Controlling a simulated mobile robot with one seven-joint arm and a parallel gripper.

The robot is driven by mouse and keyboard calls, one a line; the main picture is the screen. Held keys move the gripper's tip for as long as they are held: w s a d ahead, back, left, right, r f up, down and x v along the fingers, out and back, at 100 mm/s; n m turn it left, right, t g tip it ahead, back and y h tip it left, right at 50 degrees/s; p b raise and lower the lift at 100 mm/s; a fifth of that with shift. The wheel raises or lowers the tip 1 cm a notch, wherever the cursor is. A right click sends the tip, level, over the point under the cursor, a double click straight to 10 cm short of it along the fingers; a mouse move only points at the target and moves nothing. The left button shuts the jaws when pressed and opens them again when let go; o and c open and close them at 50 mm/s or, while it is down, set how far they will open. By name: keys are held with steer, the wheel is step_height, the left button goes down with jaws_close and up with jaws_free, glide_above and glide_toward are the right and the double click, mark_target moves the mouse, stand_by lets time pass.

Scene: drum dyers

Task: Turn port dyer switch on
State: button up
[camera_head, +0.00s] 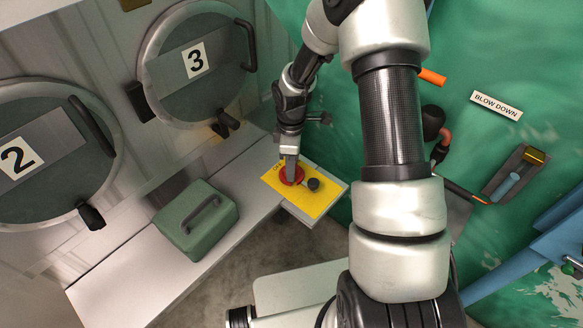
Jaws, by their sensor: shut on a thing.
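A yellow switch panel (320,204) lies at the right end of the grey shelf. A red round switch (299,174) sits on it, with a small black knob (313,184) just to its right. My gripper (291,176) points down onto the red switch and is shut on it. The fingertips cover part of the switch, so its setting cannot be read. The panel's lettering is mostly too small to read.
A green box with a handle (190,236) stands on the grey shelf (128,272) to the left. Round doors marked 2 (75,125) and 3 (172,65) are behind. A green wall (475,55) with a "BLOW DOWN" sign (496,105) and pipes is at right.

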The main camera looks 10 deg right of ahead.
steer(key=m+b, duration=0.2)
steer(key=m, duration=0.3)
steer(key=shift+m, duration=0.3)
steer(key=shift+m+b, duration=0.85)
steer(key=shift+m, duration=1.45)
steer(key=o, duration=1)
steer(key=shift+o, duration=0.2)
steer(key=shift+r, duration=0.1)
step_height(320, 180, up, 17)
steer(key=p, duration=0.1)
steer(key=shift+r, duration=0.15)
